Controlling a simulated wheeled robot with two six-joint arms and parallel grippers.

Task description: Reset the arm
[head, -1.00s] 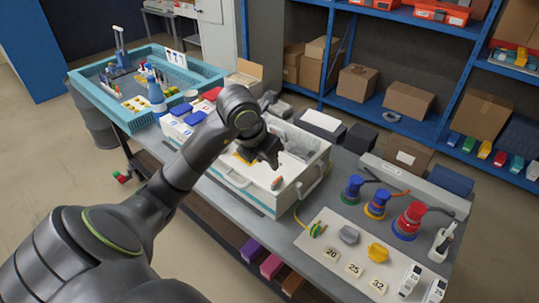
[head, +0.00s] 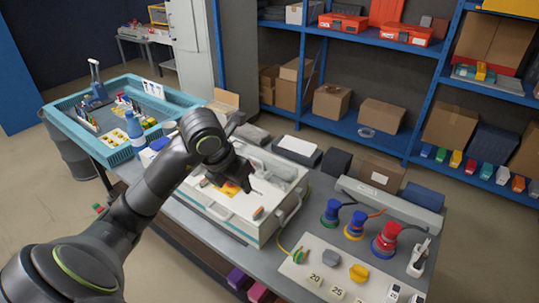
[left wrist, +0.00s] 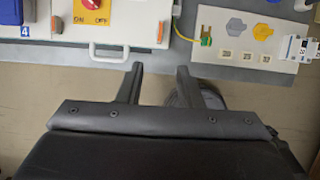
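My left gripper (head: 243,184) is in front of the white socket box (head: 208,203) in the head view, on my dark grey arm coming in from the lower left. In the left wrist view my left gripper (left wrist: 158,72) has its two fingers spread apart with nothing between them. Its tips point toward the grey handle (left wrist: 109,54) on the box's front edge and the table edge. The box top also carries a red ON/OFF switch (left wrist: 93,3). My right gripper is in neither view.
A teal tray (head: 103,158) with tools stands at the left. Blue shelves (head: 395,153) with cartons stand behind. Floor shows in front of the table.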

